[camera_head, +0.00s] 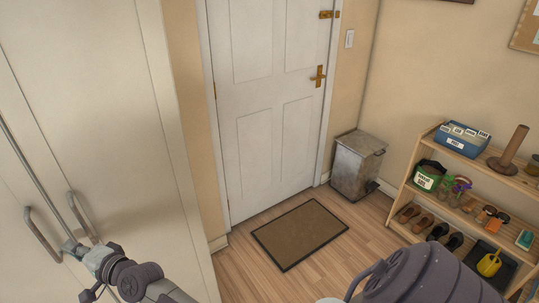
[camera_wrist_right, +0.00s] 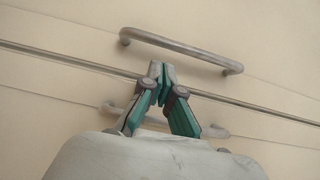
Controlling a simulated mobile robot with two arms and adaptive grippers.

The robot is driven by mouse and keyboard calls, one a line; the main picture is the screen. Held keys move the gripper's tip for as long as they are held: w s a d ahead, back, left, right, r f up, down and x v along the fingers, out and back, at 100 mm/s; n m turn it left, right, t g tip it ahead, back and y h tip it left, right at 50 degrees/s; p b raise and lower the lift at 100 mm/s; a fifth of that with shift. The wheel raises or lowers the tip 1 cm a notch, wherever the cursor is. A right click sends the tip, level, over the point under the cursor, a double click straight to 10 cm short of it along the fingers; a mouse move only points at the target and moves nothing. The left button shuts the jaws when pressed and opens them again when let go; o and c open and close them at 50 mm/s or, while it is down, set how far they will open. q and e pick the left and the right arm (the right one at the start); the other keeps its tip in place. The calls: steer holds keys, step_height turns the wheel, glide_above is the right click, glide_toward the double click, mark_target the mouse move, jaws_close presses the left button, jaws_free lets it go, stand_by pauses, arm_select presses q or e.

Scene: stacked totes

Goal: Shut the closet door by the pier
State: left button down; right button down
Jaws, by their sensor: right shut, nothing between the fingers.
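The cream closet (camera_head: 90,90) fills the left of the head view, with two tall door leaves. The right leaf (camera_head: 130,140) is nearer the narrow beige wall pier (camera_head: 187,100). A metal strip (camera_head: 30,165) runs along the seam between them. The left handle (camera_head: 42,235) and right handle (camera_head: 78,215) flank it. My right gripper (camera_head: 74,246) is shut and empty between the handles. In the wrist view its tips (camera_wrist_right: 160,70) are over the seam, below one handle (camera_wrist_right: 180,48); the other handle (camera_wrist_right: 112,108) is partly hidden behind it. I cannot tell whether the tips touch or the leaves are flush.
A white panelled door (camera_head: 270,100) stands shut beyond the pier. A doormat (camera_head: 300,233) lies before it. A metal bin (camera_head: 356,165) and a wooden shoe rack (camera_head: 412,187) with several items stand to the right. Bare wooden floor (camera_head: 235,265) shows around the mat.

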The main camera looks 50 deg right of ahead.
steer(key=shift+w+d, duration=0.15)
stand_by(0.5)
steer(key=v, duration=1.2)
steer(key=s+d+f+n+g+h, duration=0.1)
steer(key=s+f+n+g, duration=0.15)
steer(key=f, duration=0.85)
steer(key=s+d+f+n+g+h, duration=0.1)
steer(key=s+f+n+g+h, duration=0.15)
steer(key=f, duration=0.95)
steer(key=s+d+f+n+g, duration=0.35)
steer(key=s+f, duration=0.75)
steer(key=f, duration=0.5)
steer(key=s+d+f+n+g+h, duration=0.1)
steer(key=s+d+f, duration=0.3)
steer(key=s, duration=0.6)
steer(key=s+d+f+n+g+h, duration=0.1)
steer(key=s+d+f+n+g, duration=0.2)
steer(key=s+f, duration=0.4)
steer(key=s+d+f+n+g+h, duration=0.2)
steer(key=s+d+f, duration=0.3)
steer(key=s, duration=1)
steer(key=shift+s+d+f+n+g+b, duration=0.2)
steer(key=shift+d+f+n+g+b, duration=0.05)
steer(key=shift+f+n+g+b, duration=0.25)
steer(key=shift+r, duration=0.1)
